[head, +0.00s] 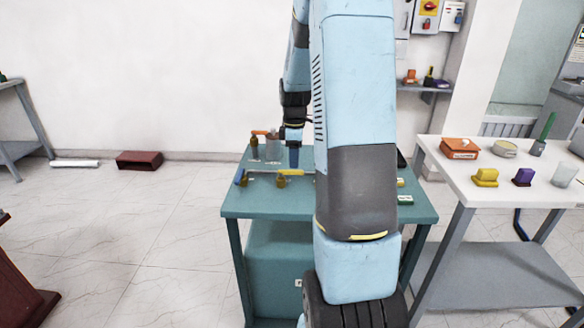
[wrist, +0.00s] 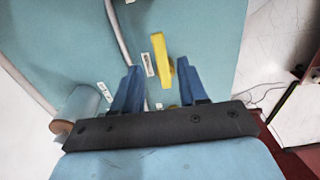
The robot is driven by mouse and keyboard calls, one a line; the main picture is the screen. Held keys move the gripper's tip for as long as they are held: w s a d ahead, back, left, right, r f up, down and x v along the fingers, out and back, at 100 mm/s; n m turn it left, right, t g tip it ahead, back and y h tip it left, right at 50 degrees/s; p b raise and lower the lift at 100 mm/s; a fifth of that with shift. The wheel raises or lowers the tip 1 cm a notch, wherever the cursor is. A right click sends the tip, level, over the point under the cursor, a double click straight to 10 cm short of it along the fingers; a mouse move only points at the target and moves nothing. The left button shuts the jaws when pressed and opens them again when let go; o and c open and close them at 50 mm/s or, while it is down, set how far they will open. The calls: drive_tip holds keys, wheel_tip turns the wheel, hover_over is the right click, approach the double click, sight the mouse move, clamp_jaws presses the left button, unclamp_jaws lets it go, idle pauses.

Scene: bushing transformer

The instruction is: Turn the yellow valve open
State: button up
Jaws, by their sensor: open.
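The yellow valve's lever handle (wrist: 162,58) is a narrow bar that lies between the two blue fingers of my gripper (wrist: 158,66) in the wrist view. It is nearer the right finger, and there is a gap to the left finger. I cannot tell whether the right finger touches it. In the head view the yellow valve (head: 281,181) stands on the teal table, with its handle pointing right. My gripper (head: 293,157) points down just above and behind it, open and empty. The arm hides the table to the right.
A valve with a blue handle (head: 240,175) stands left on the teal table (head: 265,206). Bottles (head: 273,147) stand at its back. A pipe (wrist: 120,35) runs left of the handle in the wrist view. A white table (head: 500,195) with small objects is at right.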

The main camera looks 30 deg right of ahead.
sight(293, 171)
drive_tip(key=shift+f, duration=1.85)
clamp_jaws()
drive_tip(key=shift+r, duration=0.1)
drive_tip(key=shift+a, duration=0.15)
drive_tip(key=shift+d, duration=0.2)
